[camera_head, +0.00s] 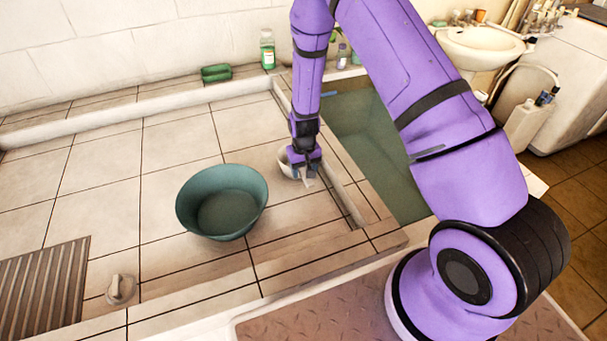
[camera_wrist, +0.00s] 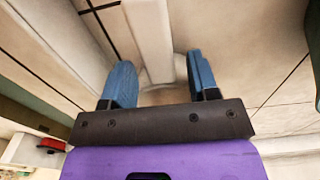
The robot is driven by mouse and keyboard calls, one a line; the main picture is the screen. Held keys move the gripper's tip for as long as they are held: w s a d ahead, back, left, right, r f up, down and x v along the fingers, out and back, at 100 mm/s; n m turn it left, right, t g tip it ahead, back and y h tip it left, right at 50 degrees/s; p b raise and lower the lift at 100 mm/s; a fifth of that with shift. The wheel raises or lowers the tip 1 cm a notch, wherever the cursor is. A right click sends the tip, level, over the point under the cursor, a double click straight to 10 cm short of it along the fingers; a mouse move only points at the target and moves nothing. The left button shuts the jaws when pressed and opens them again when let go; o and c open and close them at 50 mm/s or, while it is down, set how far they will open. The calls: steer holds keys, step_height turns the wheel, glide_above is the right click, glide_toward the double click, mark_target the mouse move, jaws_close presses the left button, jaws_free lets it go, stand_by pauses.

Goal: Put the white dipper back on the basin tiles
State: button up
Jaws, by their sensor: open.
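The white dipper (camera_head: 285,168) is on the pale basin tiles (camera_head: 180,145), close to the low ledge beside the water tank. It is partly hidden behind my gripper (camera_head: 306,172), which points down at it. In the wrist view my gripper (camera_wrist: 161,82) has its two blue fingers apart. A pale strip, which looks like the dipper's handle (camera_wrist: 152,40), runs between and beyond the fingers. I cannot tell whether either finger touches it.
A green basin (camera_head: 222,205) stands on the tiles left of my gripper. The green-lined water tank (camera_head: 375,140) lies to the right, past the ledge. A grey knob (camera_head: 121,289) and a slatted grate (camera_head: 42,290) are front left. Bottles (camera_head: 267,50) stand at the back.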

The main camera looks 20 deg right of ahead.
steer(key=s+d+r+t, duration=0.1)
steer(key=s+r, duration=0.2)
steer(key=r, duration=1)
steer(key=s+d+r+t, duration=0.1)
steer(key=s+r, duration=0.3)
steer(key=r, duration=0.8)
steer(key=s+d+r+t, duration=0.1)
steer(key=s+r, duration=0.2)
steer(key=r, duration=1)
steer(key=s+d+r+t, duration=0.1)
steer(key=s+r, duration=0.4)
steer(key=s, duration=0.5)
steer(key=s+d+r+t, duration=0.1)
steer(key=s+r, duration=0.5)
steer(key=s, duration=0.5)
steer(key=shift+s+r, duration=0.15)
steer(key=shift+r, duration=0.05)
steer(key=shift+d, duration=0.1)
